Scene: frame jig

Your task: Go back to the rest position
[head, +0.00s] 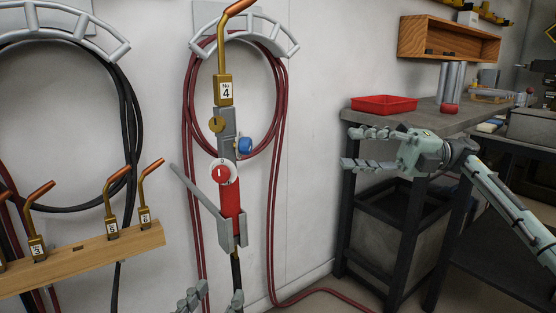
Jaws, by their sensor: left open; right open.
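My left gripper (213,298) shows only as two pale fingers at the bottom edge, spread apart with nothing between them. It is below the torch (228,190), a red and grey handle with a brass neck marked No 4, which hangs upright in a grey holder (233,243) on the wall. My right gripper (349,148) is at the right, in front of the workbench (428,121). Its fingers point left, are spread apart and hold nothing. The rest of my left arm is out of view.
A wooden rack (85,256) with several numbered brass nozzles is at lower left. Red hose (187,110) and black hose (133,120) hang coiled on wall hooks. A red tray (384,104) and metal cylinders (451,82) stand on the bench. A wooden shelf (450,38) hangs above.

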